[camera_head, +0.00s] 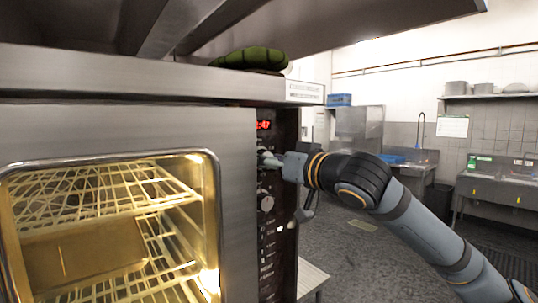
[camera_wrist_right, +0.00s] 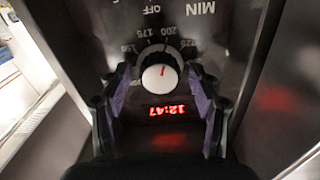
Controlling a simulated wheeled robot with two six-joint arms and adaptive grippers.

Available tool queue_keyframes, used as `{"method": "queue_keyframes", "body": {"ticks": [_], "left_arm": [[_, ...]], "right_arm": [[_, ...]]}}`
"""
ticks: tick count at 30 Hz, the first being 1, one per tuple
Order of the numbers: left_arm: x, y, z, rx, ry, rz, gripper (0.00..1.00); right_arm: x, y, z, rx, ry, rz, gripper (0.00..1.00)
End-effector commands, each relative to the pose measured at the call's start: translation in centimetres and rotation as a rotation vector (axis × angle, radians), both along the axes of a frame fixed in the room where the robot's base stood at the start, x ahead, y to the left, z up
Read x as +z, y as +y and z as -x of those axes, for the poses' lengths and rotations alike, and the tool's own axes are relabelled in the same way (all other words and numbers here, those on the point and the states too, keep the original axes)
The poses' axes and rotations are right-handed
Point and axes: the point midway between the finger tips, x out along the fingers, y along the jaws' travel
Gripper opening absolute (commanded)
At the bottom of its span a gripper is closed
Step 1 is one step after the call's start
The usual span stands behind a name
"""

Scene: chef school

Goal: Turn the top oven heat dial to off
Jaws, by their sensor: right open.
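The top oven heat dial (camera_wrist_right: 160,76) is a black knob with a pale face and a red mark, shown in the right wrist view. My left gripper is not in view.
The clock (camera_wrist_right: 166,110) reads 12:47. A lower dial (camera_head: 266,202) sits beneath my right gripper. The lit oven (camera_head: 236,170) has its glass door shut at left, with wire racks inside. A green item (camera_head: 250,58) lies on top. Open floor (camera_head: 345,255) is at right.

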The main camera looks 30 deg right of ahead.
Motion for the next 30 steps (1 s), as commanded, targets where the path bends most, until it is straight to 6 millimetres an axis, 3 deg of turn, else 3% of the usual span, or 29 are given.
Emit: {"method": "queue_keyframes", "body": {"ticks": [2, 14, 23, 30], "left_arm": [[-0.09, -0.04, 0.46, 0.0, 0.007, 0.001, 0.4], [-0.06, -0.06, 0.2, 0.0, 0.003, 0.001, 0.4], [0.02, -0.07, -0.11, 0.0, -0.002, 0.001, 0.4], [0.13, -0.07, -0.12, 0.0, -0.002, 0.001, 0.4]], "right_arm": [[-0.02, -0.01, 0.01, 0.0, 0.0, 0.0, 0.61], [0.02, -0.02, 0.04, 0.0, 0.0, 0.0, 0.08], [0.04, -0.03, 0.04, -0.001, -0.003, 0.043, 0.08], [0.06, 0.0, 0.04, -0.001, -0.015, 0.19, 0.08]]}}
